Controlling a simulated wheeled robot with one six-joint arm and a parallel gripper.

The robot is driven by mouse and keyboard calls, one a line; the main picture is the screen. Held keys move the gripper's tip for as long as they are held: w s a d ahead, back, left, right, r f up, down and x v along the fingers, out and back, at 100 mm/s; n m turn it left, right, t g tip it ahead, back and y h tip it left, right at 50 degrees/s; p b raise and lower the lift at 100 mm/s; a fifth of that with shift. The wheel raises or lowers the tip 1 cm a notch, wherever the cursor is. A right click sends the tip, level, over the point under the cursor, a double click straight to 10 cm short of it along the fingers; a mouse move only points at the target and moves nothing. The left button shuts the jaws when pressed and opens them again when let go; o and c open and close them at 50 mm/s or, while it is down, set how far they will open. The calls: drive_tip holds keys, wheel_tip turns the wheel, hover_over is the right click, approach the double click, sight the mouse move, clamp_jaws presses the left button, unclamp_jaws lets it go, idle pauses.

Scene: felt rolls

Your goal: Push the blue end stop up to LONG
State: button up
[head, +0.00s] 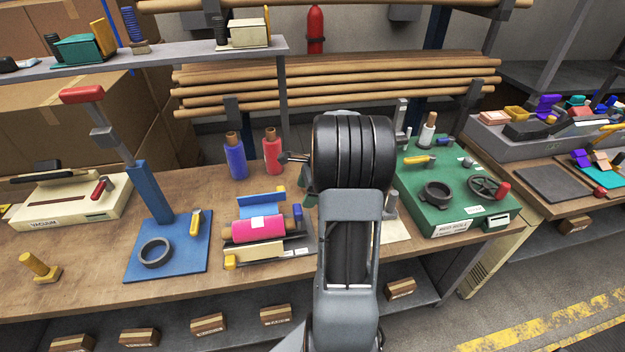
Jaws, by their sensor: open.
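A felt roll fixture stands on the workbench left of my arm, in the head view. A pink roll (258,228) with brown core ends lies across it. A small blue block (297,212) at the right end of the roll looks like the blue end stop. A blue plate (262,204) stands behind the roll, and a yellow block (230,262) sits at the front left. My arm fills the middle of the view and hides my gripper.
A blue base with a lever post (150,190) and a dark ring stands left of the fixture. Blue (235,160) and red (272,152) spools stand behind it. A green station (450,205) is right of my arm.

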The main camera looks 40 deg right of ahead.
drive_tip(key=shift+v, duration=2.8)
